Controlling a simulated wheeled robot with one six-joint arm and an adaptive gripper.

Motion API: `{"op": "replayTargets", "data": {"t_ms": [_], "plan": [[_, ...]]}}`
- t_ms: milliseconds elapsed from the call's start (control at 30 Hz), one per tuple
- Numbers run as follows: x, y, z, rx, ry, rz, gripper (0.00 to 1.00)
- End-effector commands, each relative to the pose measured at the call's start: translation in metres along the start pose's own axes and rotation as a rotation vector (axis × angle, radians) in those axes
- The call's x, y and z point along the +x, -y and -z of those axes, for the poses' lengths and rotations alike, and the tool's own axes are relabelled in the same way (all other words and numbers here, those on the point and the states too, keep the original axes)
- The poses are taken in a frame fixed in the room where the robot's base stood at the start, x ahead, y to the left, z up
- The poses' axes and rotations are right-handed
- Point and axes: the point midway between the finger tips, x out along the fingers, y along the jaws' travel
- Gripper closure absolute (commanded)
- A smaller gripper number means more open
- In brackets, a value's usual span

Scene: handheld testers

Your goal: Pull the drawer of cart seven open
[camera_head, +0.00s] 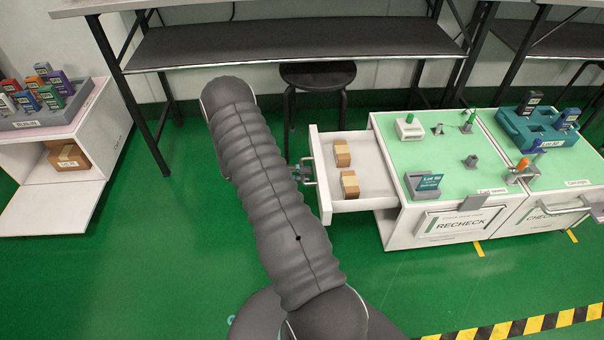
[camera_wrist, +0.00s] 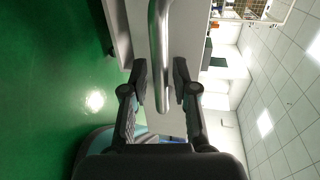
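The drawer (camera_head: 362,205) is pulled well out of the left side of the white cart (camera_head: 398,232) in the head view. Two small brown boxes (camera_head: 342,153) lie in it. The drawer's metal handle (camera_head: 308,172) is on its outer left face. I cannot read a number seven on the cart.
A stool (camera_head: 318,75) and workbench (camera_head: 290,42) stand behind. A cabinet (camera_head: 75,190) stands at left. The green floor around my arm is clear.

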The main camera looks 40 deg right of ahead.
Motion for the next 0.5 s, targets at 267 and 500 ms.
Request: {"op": "replayTargets", "data": {"t_ms": [267,500], "plan": [[-0.001,0.000,-0.001,0.001,0.002,0.000,0.61],[-0.018,0.000,-0.002,0.003,0.006,-0.001,0.61]]}}
